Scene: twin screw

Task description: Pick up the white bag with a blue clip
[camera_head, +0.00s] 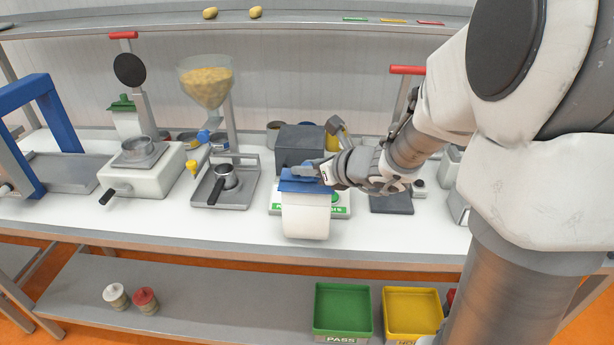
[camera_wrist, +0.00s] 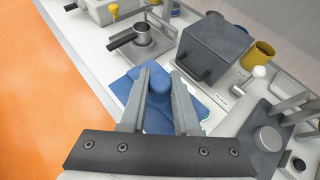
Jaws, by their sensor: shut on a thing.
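The white bag (camera_head: 305,216) hangs below its blue clip (camera_head: 298,181) at the front of the white workbench, in the head view. My gripper (camera_head: 328,172) reaches in from the right and is shut on the blue clip. In the wrist view the blue clip (camera_wrist: 158,88) shows between the two grey fingers of my gripper (camera_wrist: 158,92). The white of the bag is hidden in the wrist view, under the clip and the fingers. Whether the bag's underside touches the bench is not clear.
A dark grey box (camera_head: 300,146) stands just behind the bag. A green-and-white base (camera_head: 338,205) lies beside and behind it. A metal tray with a portafilter (camera_head: 226,178) is to the left. Green (camera_head: 342,310) and yellow (camera_head: 411,312) bins sit on the lower shelf.

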